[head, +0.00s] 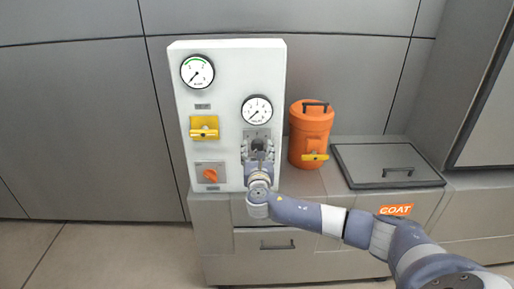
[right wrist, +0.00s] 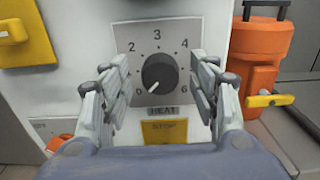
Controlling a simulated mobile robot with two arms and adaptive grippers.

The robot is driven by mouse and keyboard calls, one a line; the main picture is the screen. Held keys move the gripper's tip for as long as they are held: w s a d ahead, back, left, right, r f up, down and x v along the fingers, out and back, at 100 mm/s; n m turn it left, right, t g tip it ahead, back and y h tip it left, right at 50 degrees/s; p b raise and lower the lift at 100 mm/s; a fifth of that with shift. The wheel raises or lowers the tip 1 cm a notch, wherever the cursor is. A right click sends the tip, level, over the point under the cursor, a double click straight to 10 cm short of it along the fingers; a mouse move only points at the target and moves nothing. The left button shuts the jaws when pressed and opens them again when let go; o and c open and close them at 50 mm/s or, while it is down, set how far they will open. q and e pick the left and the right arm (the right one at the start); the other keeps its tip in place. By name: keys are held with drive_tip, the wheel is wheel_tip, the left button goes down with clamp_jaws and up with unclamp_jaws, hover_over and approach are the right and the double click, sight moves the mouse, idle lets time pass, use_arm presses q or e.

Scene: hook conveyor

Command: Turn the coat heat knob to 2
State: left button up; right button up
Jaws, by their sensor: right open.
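The coat heat knob (right wrist: 160,72) is a round dark knob on a grey plate marked HEAT, on the front of the white panel (head: 225,95). Its white pointer aims down and left, near the 0 mark. The 2 is at the plate's upper left; some other numbers are hidden by my fingers. My right gripper (head: 258,154) is open in front of the knob. In the right wrist view its fingers stand left and right of the knob, apart from it. In the head view the gripper partly covers the knob (head: 258,144). My left gripper is not in view.
A yellow STOP plate (right wrist: 164,132) sits below the knob. The panel also bears two gauges, a yellow handle (head: 204,128) and an orange knob (head: 210,175). An orange canister (head: 311,130) with a yellow lever stands close on the right, beside a grey lidded tank (head: 385,163) marked COAT.

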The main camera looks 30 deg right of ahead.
drive_tip(key=shift+w+d, duration=0.3)
drive_tip(key=shift+w, duration=0.2)
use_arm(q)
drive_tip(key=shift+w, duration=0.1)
use_arm(e)
drive_tip(key=shift+c, duration=0.7)
drive_tip(key=c, duration=0.9)
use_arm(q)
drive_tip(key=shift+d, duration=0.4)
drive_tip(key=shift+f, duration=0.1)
use_arm(e)
drive_tip(key=shift+f, duration=0.1)
